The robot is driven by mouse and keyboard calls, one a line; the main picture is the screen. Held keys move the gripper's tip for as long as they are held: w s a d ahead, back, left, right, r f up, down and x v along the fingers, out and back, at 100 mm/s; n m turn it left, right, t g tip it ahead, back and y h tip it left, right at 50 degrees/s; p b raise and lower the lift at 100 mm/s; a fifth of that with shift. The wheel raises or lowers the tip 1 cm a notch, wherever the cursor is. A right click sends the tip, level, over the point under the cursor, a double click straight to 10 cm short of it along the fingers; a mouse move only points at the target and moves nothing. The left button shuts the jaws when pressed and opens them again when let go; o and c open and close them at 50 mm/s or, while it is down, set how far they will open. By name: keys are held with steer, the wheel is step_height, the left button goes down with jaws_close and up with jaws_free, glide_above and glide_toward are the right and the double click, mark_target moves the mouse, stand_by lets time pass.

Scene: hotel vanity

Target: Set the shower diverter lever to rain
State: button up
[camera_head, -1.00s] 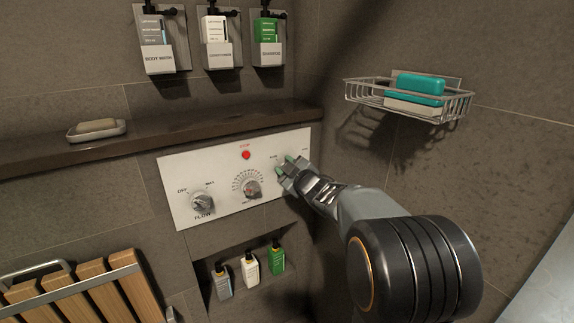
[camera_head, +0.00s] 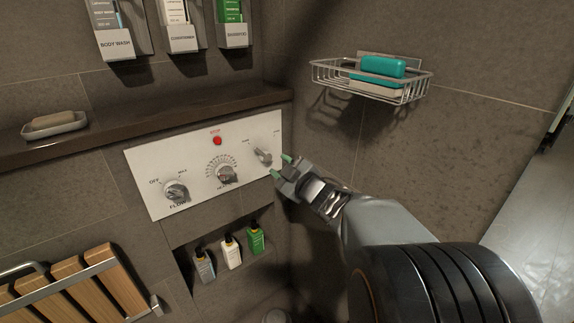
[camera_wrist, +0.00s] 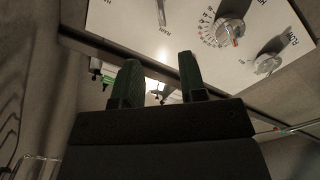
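The diverter lever (camera_head: 263,156) is a small metal lever at the right end of the white control panel (camera_head: 150,160). It points up and to the left in the head view, with small labels above it on both sides that are too blurred to read. In the wrist view a narrow metal lever (camera_wrist: 161,12) shows at the top edge, partly cut off. My gripper (camera_head: 281,166) is just right of the lever and appears apart from it. Its two green-tipped fingers are parted with nothing between them, as the wrist view also shows (camera_wrist: 160,62).
The temperature dial (camera_head: 226,174), flow knob (camera_head: 176,191) and red stop button (camera_head: 217,141) share the panel. A dark ledge (camera_head: 190,113) runs above it. A wire soap basket (camera_head: 372,80) hangs at upper right. Small bottles (camera_head: 231,252) stand in the niche below.

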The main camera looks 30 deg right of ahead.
steer(key=shift+s+d, duration=0.2)
steer(key=shift+s, duration=0.75)
step_height(320, 180, up, 9)
steer(key=s+m+g+h+p, duration=0.3)
steer(key=m+g+h+p, duration=0.3)
steer(key=p, duration=0.8)
steer(key=s+a+r+m+g+y+p, duration=0.2)
steer(key=s+a+r+m+g+p, duration=0.1)
steer(key=s+a+g+p, duration=0.5)
steer(key=s+a+m+p, duration=0.1)
steer(key=s+p, duration=0.2)
steer(key=s, duration=0.2)
steer(key=shift+s+a+r+y, duration=0.2)
steer(key=shift+s+r+y, duration=0.1)
steer(key=shift+s+y, duration=0.1)
steer(key=shift+d, duration=0.1)
